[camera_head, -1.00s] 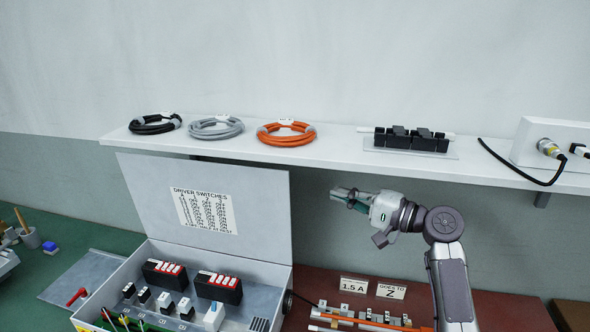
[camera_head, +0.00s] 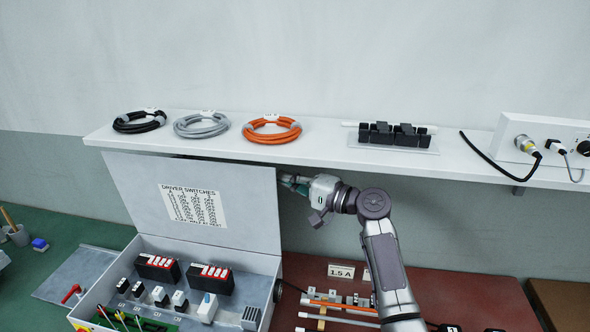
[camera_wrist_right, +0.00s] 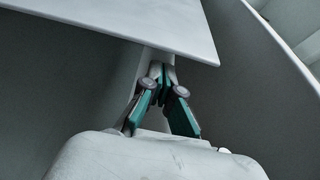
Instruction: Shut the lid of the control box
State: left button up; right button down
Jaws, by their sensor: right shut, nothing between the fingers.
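The control box (camera_head: 268,271) stands open at the lower left of the head view, with switch blocks inside. Its grey lid (camera_head: 135,194) stands up at the back, tilted, with a "DRIVER SWITCHES" label (camera_head: 194,206) on its inner face. My right gripper (camera_head: 282,179) is shut and empty at the lid's upper right corner, with its tips at or just behind the lid's edge. I cannot tell whether they touch it. In the right wrist view the shut fingers (camera_wrist_right: 160,72) point at a grey panel edge. My left gripper is not in view.
A white shelf (camera_head: 340,158) runs along the wall just above the lid and my right gripper. It holds cable coils (camera_head: 272,130), a black connector block (camera_head: 397,135) and a socket box (camera_head: 515,125). Orange and white rods (camera_head: 345,306) lie on the red-brown surface right of the box.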

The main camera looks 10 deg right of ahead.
jog(key=shift+s+a, duration=0.25)
jog(key=shift+s, duration=0.45)
jog(key=shift+f, duration=0.1)
jog(key=s+a+f+n+b, duration=0.2)
jog(key=s+f+b, duration=0.2)
jog(key=s, duration=0.4)
jog(key=s+a+f+n+y+b, duration=0.1)
jog(key=s+a+f+n+b, duration=0.1)
jog(key=s+b, duration=0.5)
jog(key=shift+s+a+f+n+y, duration=0.35)
jog(key=shift+s+a+f, duration=0.4)
jog(key=shift+s+f, duration=0.5)
jog(key=shift+w, duration=0.15)
